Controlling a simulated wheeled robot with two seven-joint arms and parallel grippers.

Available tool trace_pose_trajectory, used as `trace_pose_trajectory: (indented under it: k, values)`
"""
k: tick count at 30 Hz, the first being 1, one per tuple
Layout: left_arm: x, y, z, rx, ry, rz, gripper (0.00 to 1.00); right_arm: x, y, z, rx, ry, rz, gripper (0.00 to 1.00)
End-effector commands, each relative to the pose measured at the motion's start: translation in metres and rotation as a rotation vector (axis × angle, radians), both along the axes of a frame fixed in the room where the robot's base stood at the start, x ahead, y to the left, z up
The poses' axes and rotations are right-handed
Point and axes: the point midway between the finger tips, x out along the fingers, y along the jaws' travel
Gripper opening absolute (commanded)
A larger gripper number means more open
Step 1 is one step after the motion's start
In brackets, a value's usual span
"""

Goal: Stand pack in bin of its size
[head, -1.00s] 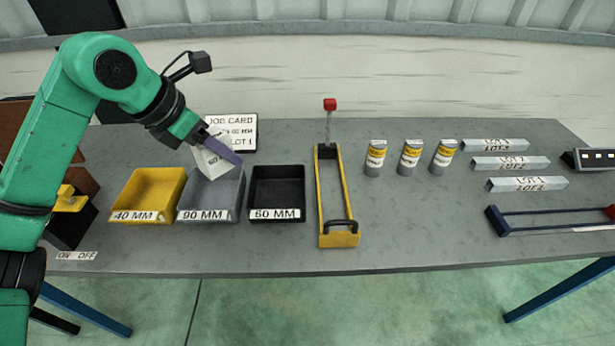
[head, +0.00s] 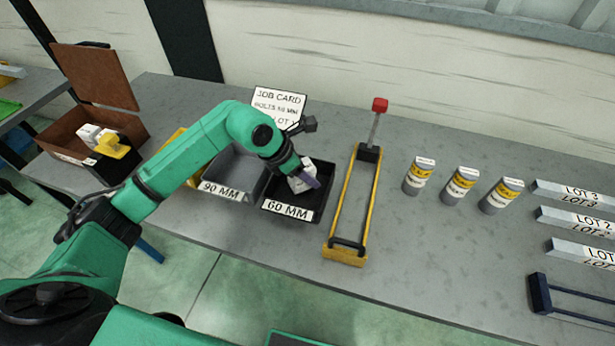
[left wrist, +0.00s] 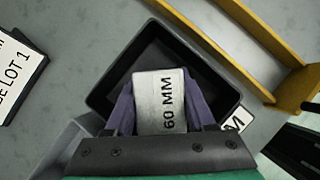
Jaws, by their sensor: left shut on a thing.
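My left gripper (head: 309,181) is shut on a white pack (head: 299,183) at the black bin labelled 60 MM (head: 327,198). In the left wrist view the pack (left wrist: 158,100) shows "60 MM" between the two purple fingers, over the inside of the black bin (left wrist: 106,85). Whether the pack touches the bin floor I cannot tell. The grey bin labelled 90 MM (head: 214,169) stands just left of it. The yellow bin (head: 172,147) is mostly behind my left arm. The job card (head: 278,103) behind the bins reads bolts 60 mm, lot 1. My right gripper is not in view.
A yellow frame with a red-topped post (head: 343,255) stands close right of the black bin.

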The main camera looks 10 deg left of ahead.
Motion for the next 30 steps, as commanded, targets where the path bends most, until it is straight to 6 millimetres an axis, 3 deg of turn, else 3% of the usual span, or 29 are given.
trace_pose_trajectory:
  k: [4, 14, 15, 16, 25, 30]
  values:
    - [0.000, 0.000, -0.025, -0.001, 0.004, 0.001, 0.00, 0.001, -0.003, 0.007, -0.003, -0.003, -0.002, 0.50]
    - [0.000, 0.000, -0.032, 0.000, 0.000, 0.000, 0.00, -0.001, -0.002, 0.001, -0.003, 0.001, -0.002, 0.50]
    - [0.000, 0.000, -0.031, 0.000, 0.001, 0.001, 0.70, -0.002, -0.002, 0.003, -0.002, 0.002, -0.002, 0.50]
    - [0.000, 0.000, -0.031, 0.001, 0.002, 0.000, 0.82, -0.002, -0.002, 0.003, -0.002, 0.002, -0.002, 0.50]
    - [0.000, 0.000, -0.030, 0.001, 0.002, 0.000, 0.84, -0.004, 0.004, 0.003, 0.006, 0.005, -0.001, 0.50]
    - [-0.004, 0.007, -0.016, 0.002, -0.002, 0.001, 0.84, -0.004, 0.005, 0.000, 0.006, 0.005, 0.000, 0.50]
